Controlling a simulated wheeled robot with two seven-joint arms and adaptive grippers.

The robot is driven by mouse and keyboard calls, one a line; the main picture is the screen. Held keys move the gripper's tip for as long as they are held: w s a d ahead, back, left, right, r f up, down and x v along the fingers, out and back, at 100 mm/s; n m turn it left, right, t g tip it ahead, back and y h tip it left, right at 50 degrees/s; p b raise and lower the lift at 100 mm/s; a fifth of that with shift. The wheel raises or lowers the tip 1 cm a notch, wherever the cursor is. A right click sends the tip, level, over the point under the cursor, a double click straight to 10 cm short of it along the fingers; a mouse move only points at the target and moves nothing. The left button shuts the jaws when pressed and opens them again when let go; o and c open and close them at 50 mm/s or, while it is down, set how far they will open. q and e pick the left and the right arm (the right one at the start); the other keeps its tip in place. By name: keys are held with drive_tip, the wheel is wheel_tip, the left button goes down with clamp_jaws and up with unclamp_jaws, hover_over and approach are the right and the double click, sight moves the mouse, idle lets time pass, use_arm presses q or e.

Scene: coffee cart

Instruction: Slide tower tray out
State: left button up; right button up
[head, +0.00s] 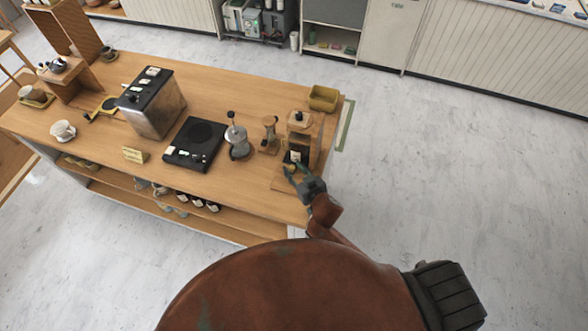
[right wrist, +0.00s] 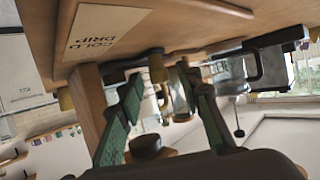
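The wooden cold drip tower (head: 303,128) stands at the right end of the cart top. A flat wooden board (head: 281,184) juts out at its foot; I cannot tell whether it is the tray. My right gripper (head: 291,172) is at the front of the tower's foot. In the right wrist view its two green fingers (right wrist: 162,82) are apart. A small brass-coloured knob (right wrist: 157,69) shows beyond and between the tips, with no clear contact. A "COLD DRIP" card (right wrist: 103,32) lies on a wooden surface there. My left gripper is not in view.
The floor right of the cart is clear.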

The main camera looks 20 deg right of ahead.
drive_tip(key=shift+c, duration=0.6)
clamp_jaws()
